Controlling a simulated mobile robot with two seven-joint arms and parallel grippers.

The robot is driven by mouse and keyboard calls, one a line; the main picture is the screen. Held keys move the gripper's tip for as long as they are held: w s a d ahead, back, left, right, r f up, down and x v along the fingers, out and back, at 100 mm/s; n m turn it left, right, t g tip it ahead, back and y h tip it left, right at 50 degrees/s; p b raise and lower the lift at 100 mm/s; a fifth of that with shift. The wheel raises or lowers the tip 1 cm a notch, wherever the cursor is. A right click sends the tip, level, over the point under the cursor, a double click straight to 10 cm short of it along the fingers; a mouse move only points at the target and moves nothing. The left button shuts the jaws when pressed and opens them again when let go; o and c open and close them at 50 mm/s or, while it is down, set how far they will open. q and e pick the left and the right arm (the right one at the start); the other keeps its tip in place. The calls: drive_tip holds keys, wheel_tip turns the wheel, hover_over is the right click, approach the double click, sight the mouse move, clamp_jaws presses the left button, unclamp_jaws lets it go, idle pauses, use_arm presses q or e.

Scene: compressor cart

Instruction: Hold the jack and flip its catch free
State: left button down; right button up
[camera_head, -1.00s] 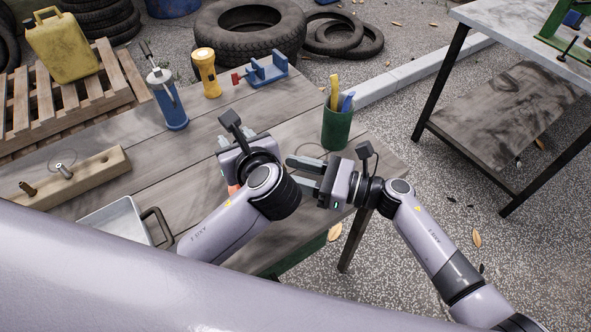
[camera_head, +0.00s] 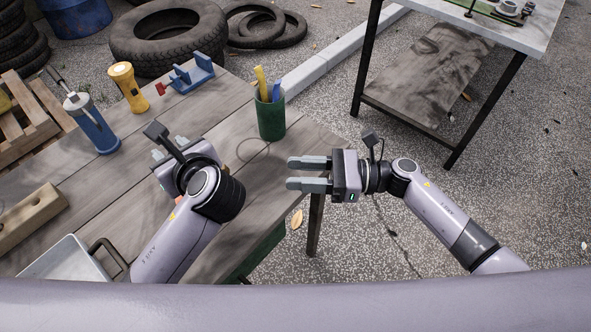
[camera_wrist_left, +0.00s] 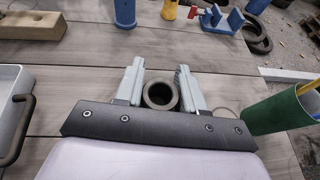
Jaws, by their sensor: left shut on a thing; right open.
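My left gripper (camera_head: 170,146) is over the wooden bench, its fingers partly hidden by its own wrist in the head view. In the left wrist view the left gripper (camera_wrist_left: 160,66) is shut on a grey hollow cylinder (camera_wrist_left: 160,106), seen end-on with a dark opening. My right gripper (camera_head: 291,174) is open and empty beside the bench's right edge, fingers pointing left, apart from the left gripper. I cannot tell which thing is the jack, and no catch shows clearly. A green fixture with metal parts (camera_head: 497,11) on the far bench is cut off by the top edge.
On the wooden bench (camera_head: 225,115) stand a green cup with pens (camera_head: 270,120), a blue pump (camera_head: 98,132), a yellow flashlight (camera_head: 130,90), a blue vise (camera_head: 190,77), a wooden block (camera_head: 32,217) and a metal tray (camera_head: 62,259). Tires (camera_head: 165,35) lie behind. Open ground separates the benches.

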use_arm(q)
drive_tip(key=c, duration=0.6)
unclamp_jaws()
drive_tip(key=shift+d, duration=0.1)
